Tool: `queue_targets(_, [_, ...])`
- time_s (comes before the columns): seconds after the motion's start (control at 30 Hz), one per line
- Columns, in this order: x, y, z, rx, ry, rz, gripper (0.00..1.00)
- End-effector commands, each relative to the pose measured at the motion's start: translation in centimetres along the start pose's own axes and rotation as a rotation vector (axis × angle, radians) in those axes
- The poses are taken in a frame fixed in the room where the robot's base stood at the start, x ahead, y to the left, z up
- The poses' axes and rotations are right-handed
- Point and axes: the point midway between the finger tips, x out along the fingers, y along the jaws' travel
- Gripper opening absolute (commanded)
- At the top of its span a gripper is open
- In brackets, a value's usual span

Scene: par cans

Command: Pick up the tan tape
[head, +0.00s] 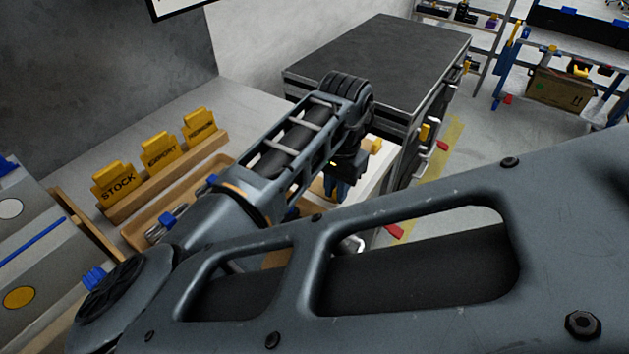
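My gripper (336,188) points down at the far end of my arm, in the middle of the head view, in front of the dark-topped cabinet. Its fingers are small and partly hidden by my arm, so I cannot tell whether they are open or shut, or on anything. I cannot make out the tan tape; my arm covers much of the work surface. A small yellow thing (375,146) shows just right of my gripper, too small to name.
A wooden tray (137,232) holds blue and metal items at the left. Behind it stands a wooden rack (170,182) with yellow signs, including STOCK (118,186) and EXPORT (160,152). The cabinet (385,58) has a bare top. A blue-framed cart (507,75) carries a cardboard box (560,90).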

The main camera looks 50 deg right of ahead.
Motion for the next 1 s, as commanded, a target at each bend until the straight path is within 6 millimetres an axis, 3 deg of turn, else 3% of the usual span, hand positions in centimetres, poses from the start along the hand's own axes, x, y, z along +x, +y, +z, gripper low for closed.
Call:
queue_targets(0.17, [0.0,0.0,0.0,0.0,0.0,0.0,0.0])
queue_targets(0.63, [-0.5,0.0,0.0,0.0,0.001,-0.001,0.0])
queue_targets(0.77, [-1.6,-0.1,0.0,0.0,0.001,-0.001,0.0])
queue_targets(0.9, [-4.1,-0.1,0.0,0.002,0.003,-0.002,0.0])
queue_targets(1.0, [-5.3,2.3,-0.3,0.006,0.004,0.001,0.0])
